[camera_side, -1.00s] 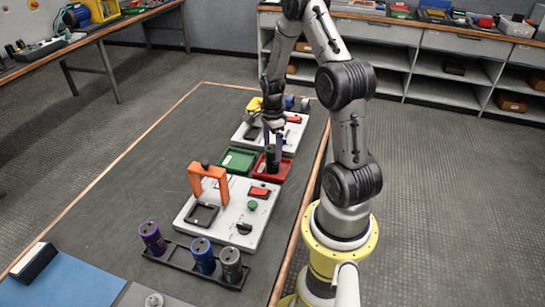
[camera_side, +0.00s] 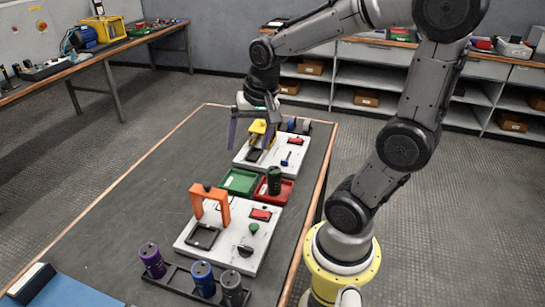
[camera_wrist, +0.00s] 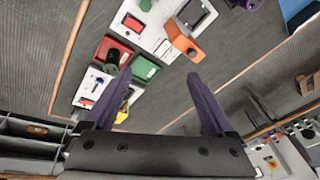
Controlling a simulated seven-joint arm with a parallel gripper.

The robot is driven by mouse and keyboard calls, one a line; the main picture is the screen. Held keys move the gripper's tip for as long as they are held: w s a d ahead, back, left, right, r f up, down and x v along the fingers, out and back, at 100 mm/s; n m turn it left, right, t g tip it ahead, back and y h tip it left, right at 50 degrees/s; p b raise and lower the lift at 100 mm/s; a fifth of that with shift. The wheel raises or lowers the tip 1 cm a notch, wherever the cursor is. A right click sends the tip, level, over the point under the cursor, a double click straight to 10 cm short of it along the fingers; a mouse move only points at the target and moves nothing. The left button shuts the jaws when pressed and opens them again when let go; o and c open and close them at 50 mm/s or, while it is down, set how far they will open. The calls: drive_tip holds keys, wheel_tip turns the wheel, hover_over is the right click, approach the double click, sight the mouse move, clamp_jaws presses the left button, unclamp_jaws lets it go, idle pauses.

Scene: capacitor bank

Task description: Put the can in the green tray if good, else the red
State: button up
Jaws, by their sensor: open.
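A dark green can (camera_side: 274,181) stands upright in the red tray (camera_side: 286,198), beside the green tray (camera_side: 238,183), which looks empty. In the wrist view the can (camera_wrist: 112,58) also shows at the red tray (camera_wrist: 103,48), with the green tray (camera_wrist: 145,68) to its right. My gripper (camera_side: 250,130) is open and empty, with its purple fingers spread wide. It is raised above the table, up and left of the can in the side view, near the far white board. In the wrist view the gripper (camera_wrist: 160,82) has nothing between its fingers.
A near white board (camera_side: 235,240) carries an orange arch (camera_side: 210,203) and a black square frame. A far white board (camera_side: 272,153) carries a yellow device (camera_side: 259,134). Purple (camera_side: 152,261), blue (camera_side: 203,279) and grey cans stand in a black rack in front.

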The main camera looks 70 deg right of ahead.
drive_tip(key=s+a+r+n+t+y, duration=0.1)
drive_tip(key=s+a+r+n+t, duration=0.1)
drive_tip(key=s+a+n, duration=0.6)
drive_tip(key=a+r+n, duration=0.1)
drive_tip(key=n, duration=0.2)
drive_tip(key=shift+s+t, duration=0.3)
drive_tip(key=shift+s, duration=0.05)
drive_tip(key=shift+a+r, duration=0.1)
idle(0.4)
